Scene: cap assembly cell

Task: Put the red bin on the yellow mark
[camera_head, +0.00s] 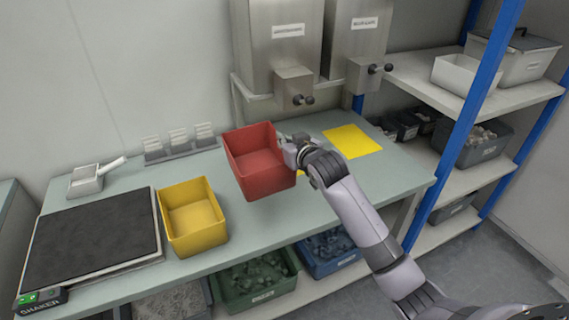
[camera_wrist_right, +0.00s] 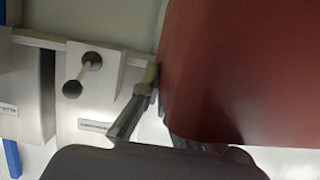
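The red bin (camera_head: 262,180) is empty and over the middle of the bench, slightly tilted. My right gripper (camera_head: 291,150) is shut on its right wall near the upper rim. In the right wrist view the bin (camera_wrist_right: 245,75) fills the right side, with one finger (camera_wrist_right: 133,112) against it; the other finger is mostly hidden. A flat yellow mark (camera_head: 353,141) lies bare on the bench, right of the bin and behind my gripper. A small yellow patch (camera_head: 300,173) shows beside the bin, mostly hidden. My left gripper is not in view.
A yellow bin (camera_head: 193,217) and a black shaker plate (camera_head: 95,238) stand left on the bench (camera_head: 395,180). A scoop (camera_head: 92,178) and small racks (camera_head: 179,143) are at the back. Steel dispensers with handles (camera_head: 302,100) overhang the rear. A blue shelf post (camera_head: 470,115) stands right.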

